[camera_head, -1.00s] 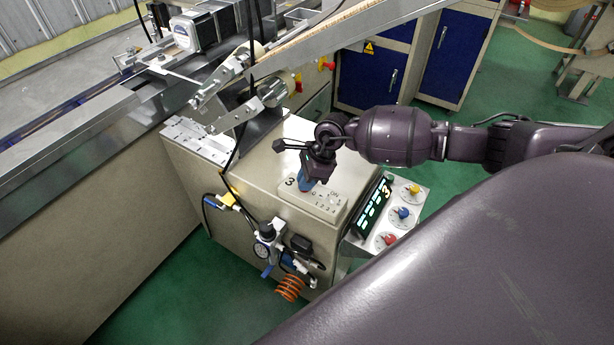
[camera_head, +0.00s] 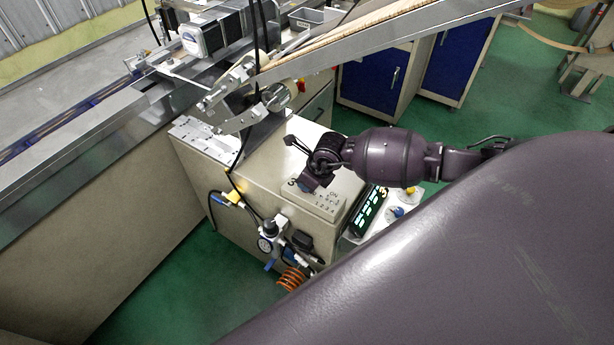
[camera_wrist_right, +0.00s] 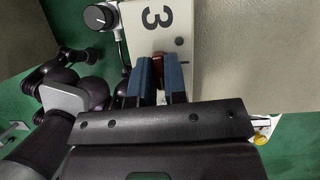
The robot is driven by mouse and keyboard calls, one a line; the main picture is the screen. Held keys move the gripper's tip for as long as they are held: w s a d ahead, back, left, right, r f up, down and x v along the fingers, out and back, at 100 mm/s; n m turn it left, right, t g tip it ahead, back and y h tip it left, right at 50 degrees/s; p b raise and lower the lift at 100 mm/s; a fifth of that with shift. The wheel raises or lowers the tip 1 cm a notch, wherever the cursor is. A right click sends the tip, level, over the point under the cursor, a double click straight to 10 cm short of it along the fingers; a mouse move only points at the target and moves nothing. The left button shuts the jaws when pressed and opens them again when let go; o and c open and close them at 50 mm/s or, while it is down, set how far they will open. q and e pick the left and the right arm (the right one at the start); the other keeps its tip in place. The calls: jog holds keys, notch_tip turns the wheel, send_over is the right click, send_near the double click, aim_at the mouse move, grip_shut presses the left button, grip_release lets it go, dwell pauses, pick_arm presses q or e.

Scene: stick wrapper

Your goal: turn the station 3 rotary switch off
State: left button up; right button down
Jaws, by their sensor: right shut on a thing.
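The station 3 control box (camera_head: 325,208) sits on the beige cabinet, with printed lettering on its top. In the right wrist view the box (camera_wrist_right: 180,18) carries a large "3". My right gripper (camera_wrist_right: 157,65) has its two blue fingers closed around a small dark red piece (camera_wrist_right: 157,57) on this box, which looks like the rotary switch handle. Most of the switch is hidden between the fingers, and its markings are not readable. In the head view my right gripper (camera_head: 307,184) is turned over the left end of the box. My left gripper is not in view.
A green-lit display panel (camera_head: 369,211) with yellow and blue knobs stands right of the box. A black knob (camera_wrist_right: 97,17) shows in the wrist view. A metal beam (camera_head: 370,50) slopes above, and a gauge with hoses (camera_head: 266,243) hangs on the cabinet front.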

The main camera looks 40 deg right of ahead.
dwell(0.5)
jog(key=c, duration=1.2)
grip_release()
jog(key=shift+o, duration=0.2)
jog(key=shift+r, duration=0.1)
jog(key=v, duration=1)
jog(key=shift+r, duration=0.35)
